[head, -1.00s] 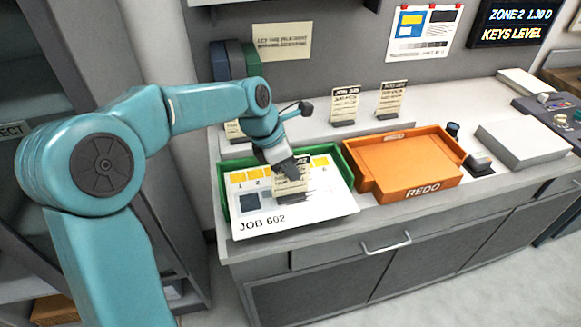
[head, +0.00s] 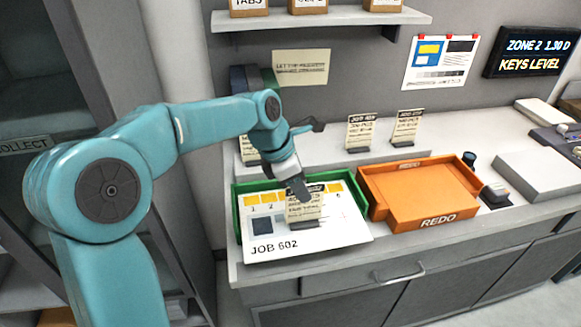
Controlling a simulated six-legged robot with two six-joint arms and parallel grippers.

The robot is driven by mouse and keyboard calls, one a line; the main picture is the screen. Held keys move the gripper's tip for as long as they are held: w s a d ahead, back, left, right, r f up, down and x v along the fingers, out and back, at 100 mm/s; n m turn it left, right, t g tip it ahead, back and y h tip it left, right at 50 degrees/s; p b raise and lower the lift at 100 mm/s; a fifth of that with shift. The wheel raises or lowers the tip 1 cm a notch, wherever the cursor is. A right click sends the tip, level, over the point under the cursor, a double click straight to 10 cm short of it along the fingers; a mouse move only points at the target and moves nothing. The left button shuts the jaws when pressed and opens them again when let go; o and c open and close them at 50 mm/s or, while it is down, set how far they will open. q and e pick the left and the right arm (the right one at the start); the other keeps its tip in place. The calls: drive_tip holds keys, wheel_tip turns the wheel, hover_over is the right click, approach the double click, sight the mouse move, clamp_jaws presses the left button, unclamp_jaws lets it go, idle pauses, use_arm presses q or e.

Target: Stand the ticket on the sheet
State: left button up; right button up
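The ticket (head: 304,212) is a small cream card with a dark top strip and a dark foot. It is upright at the middle of the white JOB 602 sheet (head: 335,234); I cannot tell whether its foot touches the sheet. The sheet lies over the green tray (head: 237,212) and has yellow boxes and a dark square. My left gripper (head: 300,190) is at the ticket's upper part, pointing down, with its fingers seemingly shut on it. They hide part of the card. My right gripper is not in view.
An orange REDO tray (head: 420,193) stands just right of the sheet. Two similar tickets stand behind on the ledge, one here (head: 360,131) and one here (head: 407,127). A grey block (head: 540,173) is at the right. A shelf (head: 330,20) hangs above.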

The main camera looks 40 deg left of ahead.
use_arm(q)
drive_tip(key=v, duration=0.8)
drive_tip(key=shift+r, duration=0.2)
drive_tip(key=shift+s+r, duration=0.25)
drive_tip(key=shift+r, duration=0.05)
drive_tip(key=shift+a, duration=0.1)
drive_tip(key=shift+s+f, duration=0.1)
